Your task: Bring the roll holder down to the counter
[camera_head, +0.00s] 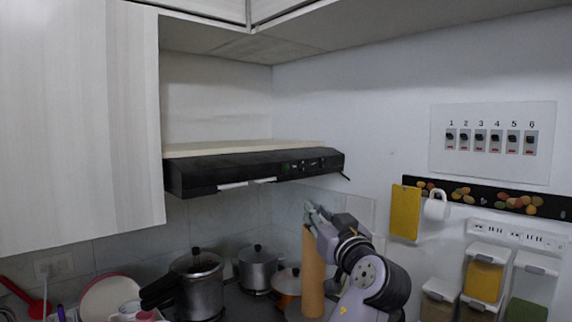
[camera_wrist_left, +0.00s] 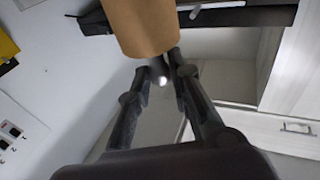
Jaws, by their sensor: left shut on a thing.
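The roll holder shows as an upright brown cylinder (camera_head: 313,275) in the head view, in front of the stove area. In the left wrist view the brown roll (camera_wrist_left: 145,22) fills the top middle, at the tips of my left gripper (camera_wrist_left: 160,70). The left gripper is shut on the holder. The fingers hide part of the grip. My right gripper is not in view.
A black range hood (camera_head: 255,170) hangs above and behind the gripper. A pressure cooker (camera_head: 197,285), a steel pot (camera_head: 258,268) and an orange pan (camera_head: 287,283) stand to the left. Spice dispensers (camera_head: 484,278) and a hanging white mug (camera_head: 436,206) are on the right wall.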

